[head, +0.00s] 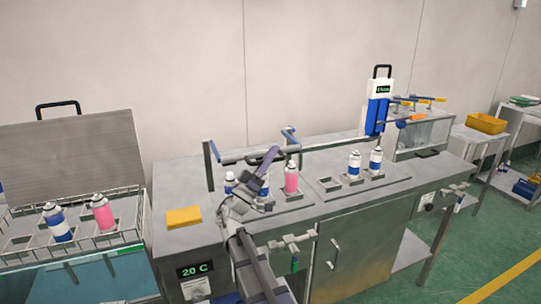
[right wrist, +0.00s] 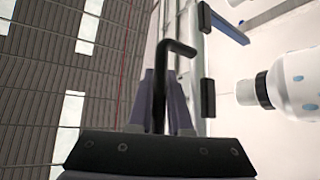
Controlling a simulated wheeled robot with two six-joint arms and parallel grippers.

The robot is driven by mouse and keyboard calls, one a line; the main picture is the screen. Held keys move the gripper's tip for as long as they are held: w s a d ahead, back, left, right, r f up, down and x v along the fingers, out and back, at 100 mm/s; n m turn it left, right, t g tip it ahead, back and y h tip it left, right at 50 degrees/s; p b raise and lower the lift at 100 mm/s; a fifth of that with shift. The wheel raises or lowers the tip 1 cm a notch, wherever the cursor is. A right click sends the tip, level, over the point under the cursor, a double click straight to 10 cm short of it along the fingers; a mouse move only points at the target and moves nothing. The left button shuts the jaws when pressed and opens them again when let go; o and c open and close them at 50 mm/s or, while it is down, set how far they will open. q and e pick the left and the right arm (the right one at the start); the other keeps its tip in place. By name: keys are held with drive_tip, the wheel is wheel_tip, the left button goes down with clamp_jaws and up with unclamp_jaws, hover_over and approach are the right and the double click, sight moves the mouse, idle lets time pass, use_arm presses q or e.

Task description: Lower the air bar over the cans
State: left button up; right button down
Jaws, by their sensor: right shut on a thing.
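The air bar (head: 325,144) is a long dark bar running across the bench above or behind the can tops; its exact height over them is hard to tell. My right gripper (head: 264,164) is shut on the bar's black handle (head: 271,153). In the right wrist view the bent handle (right wrist: 160,75) stands between the fingers. A pink can (head: 291,178) and blue-and-white cans (head: 354,166) stand upright in holders on the bench. My right arm partly hides the cans at left. A white can (right wrist: 290,82) shows in the right wrist view. My left gripper is not in view.
The steel bench (head: 170,228) carries a yellow sponge (head: 184,217) at its left. A blue-and-white gauge unit (head: 378,105) stands at the back right. A wire-edged rack (head: 22,248) with a blue can and a pink can is at left. Side tables stand at right.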

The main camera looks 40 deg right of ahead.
drive_tip(key=c, duration=0.9)
unclamp_jaws()
drive_tip(key=shift+s, duration=0.4)
drive_tip(key=shift+c, duration=0.2)
drive_tip(key=shift+o, duration=0.4)
drive_tip(key=shift+w, duration=0.1)
drive_tip(key=b+v, duration=0.5)
drive_tip(key=v, duration=0.2)
drive_tip(key=shift+a+f, duration=0.25)
drive_tip(key=shift+a, duration=0.1)
